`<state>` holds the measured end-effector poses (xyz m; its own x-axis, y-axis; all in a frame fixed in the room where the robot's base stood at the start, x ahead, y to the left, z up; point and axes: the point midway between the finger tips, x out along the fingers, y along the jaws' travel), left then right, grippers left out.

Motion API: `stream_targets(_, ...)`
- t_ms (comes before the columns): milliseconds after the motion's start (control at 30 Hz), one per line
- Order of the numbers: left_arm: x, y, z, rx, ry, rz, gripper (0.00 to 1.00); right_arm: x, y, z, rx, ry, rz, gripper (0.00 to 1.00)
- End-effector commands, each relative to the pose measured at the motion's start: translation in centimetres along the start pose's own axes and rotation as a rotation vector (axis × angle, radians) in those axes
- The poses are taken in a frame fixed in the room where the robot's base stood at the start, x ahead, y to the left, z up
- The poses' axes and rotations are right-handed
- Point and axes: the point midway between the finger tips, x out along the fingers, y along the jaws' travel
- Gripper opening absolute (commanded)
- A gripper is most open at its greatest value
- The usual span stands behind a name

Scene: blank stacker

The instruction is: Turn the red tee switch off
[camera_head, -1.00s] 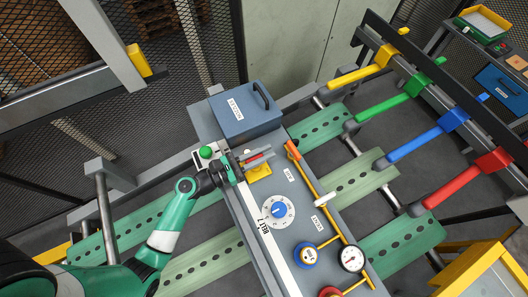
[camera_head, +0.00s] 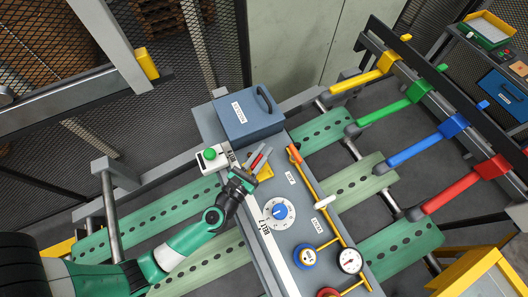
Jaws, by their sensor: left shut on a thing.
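The red tee switch (camera_head: 258,161) sits over a yellow plate (camera_head: 266,173) on the grey console, below the blue box. Only a red strip of its handle shows, between the grey fingers of my left gripper (camera_head: 261,156). The gripper is shut on the handle, which points up and to the right. My left wrist covers the rest of the switch and part of the plate. My right gripper is not in view.
A green button on a white box (camera_head: 211,158) is close left of my gripper. A blue lidded box (camera_head: 247,115) stands behind. A dial (camera_head: 279,212), an orange pipe (camera_head: 318,188) and a gauge (camera_head: 349,260) are on the console to the right and front.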

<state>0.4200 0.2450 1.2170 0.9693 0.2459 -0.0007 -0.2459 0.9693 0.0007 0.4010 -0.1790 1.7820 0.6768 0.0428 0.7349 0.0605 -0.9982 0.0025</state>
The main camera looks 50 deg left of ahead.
Motion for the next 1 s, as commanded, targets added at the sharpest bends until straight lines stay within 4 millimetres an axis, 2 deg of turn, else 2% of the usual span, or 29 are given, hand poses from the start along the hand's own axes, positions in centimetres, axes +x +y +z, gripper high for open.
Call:
stream_targets(267, 0.0, 0.4, -0.2, -0.002, -0.002, 0.250, 0.00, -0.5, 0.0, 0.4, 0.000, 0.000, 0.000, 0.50)
stream_targets(600, -0.3, 1.3, -0.3, -0.002, -0.001, 0.512, 0.00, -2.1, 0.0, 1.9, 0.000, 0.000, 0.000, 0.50)
stream_targets(1000, -0.5, 1.8, -0.1, -0.001, 0.000, 0.638, 0.00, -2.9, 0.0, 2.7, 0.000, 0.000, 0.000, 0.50)
